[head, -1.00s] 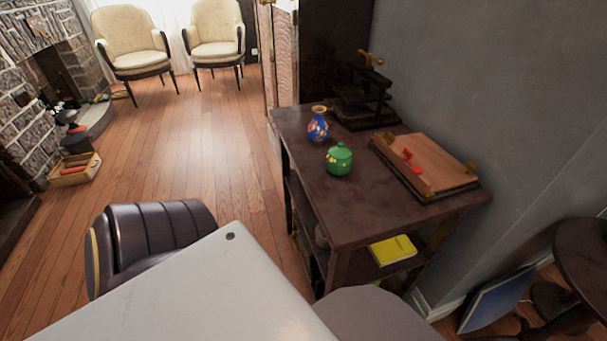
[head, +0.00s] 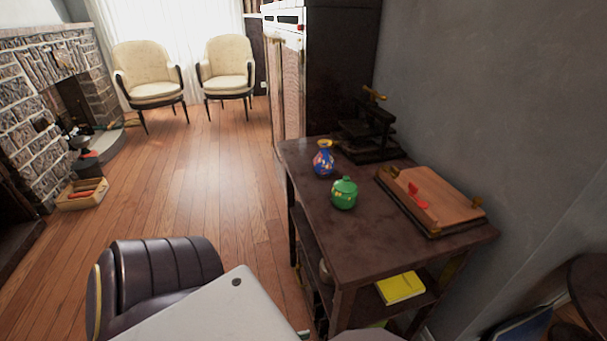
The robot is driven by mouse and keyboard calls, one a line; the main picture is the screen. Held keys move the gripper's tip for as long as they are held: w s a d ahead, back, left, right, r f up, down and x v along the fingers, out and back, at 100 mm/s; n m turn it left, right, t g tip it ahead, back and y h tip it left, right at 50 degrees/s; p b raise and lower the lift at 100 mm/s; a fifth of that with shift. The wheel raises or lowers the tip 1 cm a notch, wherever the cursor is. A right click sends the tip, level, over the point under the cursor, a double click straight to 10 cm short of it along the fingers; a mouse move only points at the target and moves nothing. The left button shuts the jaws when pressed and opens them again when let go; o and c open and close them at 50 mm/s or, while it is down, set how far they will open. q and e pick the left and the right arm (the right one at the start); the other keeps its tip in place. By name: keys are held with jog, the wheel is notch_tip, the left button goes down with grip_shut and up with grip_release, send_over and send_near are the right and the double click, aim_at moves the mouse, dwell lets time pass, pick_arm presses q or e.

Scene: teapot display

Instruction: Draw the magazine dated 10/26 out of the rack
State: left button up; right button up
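No magazine with a readable date shows in the head view, and I cannot make out a rack. A blue flat item (head: 522,326) leans low at the bottom right, cut by the frame edge; I cannot tell what it is. A yellow booklet or book (head: 400,287) lies on the lower shelf of the dark side table (head: 350,240). Neither of my grippers is in view.
On the side table stand a blue vase (head: 324,160), a green lidded pot (head: 344,194), a dark press (head: 372,130) and a wooden board (head: 436,200). A dark ribbed chair (head: 165,270) is at lower left. Open wooden floor (head: 200,170) lies beyond.

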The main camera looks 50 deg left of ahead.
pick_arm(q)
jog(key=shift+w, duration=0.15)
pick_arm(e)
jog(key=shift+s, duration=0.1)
pick_arm(q)
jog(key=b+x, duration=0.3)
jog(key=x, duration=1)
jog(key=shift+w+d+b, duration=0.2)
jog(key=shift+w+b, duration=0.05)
jog(key=shift+b, duration=0.05)
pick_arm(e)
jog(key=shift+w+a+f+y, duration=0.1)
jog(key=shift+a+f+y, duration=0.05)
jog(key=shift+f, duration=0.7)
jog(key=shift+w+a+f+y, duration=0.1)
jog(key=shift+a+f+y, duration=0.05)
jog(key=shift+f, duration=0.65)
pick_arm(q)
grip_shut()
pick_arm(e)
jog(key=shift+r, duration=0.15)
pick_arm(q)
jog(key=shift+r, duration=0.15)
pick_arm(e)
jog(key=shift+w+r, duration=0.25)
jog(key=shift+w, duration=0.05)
